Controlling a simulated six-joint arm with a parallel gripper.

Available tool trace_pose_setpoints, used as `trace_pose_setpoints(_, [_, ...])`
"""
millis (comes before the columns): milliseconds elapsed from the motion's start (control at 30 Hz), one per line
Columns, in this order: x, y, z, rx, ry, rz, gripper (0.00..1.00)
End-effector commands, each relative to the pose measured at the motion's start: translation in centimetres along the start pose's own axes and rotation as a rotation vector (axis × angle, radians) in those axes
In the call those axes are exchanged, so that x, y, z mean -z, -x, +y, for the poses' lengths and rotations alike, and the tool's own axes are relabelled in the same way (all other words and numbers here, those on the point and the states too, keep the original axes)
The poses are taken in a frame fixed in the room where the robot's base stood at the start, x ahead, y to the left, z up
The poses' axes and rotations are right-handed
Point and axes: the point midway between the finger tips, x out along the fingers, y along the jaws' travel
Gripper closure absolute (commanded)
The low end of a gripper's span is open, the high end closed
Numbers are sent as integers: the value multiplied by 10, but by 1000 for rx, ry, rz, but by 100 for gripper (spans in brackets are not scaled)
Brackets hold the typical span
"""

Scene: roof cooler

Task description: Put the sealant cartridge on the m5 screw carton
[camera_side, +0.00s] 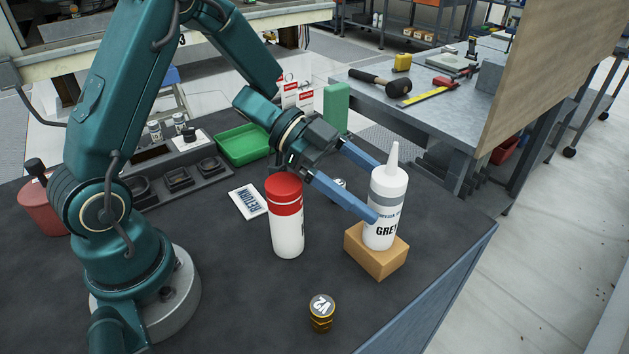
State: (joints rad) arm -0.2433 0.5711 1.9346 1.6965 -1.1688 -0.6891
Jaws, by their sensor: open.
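The sealant cartridge (386,207) is a white bottle with a pointed nozzle, a grey band and lettering that reads "GREY". It stands upright on top of a small tan carton (378,265), which I take as the m5 screw carton; no label on it is readable. My gripper (376,192) is open, with its blue fingers level with the cartridge's body. One finger passes in front of the cartridge's left side and the other reaches behind it. Whether either finger touches it I cannot tell.
A white bottle with a red top (287,222) stands just left of the carton, under my gripper. The bench's right edge is near the carton.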

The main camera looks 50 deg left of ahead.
Motion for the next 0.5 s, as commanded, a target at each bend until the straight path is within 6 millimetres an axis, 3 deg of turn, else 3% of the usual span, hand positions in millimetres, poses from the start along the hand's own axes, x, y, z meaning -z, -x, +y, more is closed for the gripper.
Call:
trace_pose_setpoints(200, [0, 43, -1, 5, 1, 0, 11])
trace_pose_setpoints(500, [5, 64, -8, 53, -23, -7, 11])
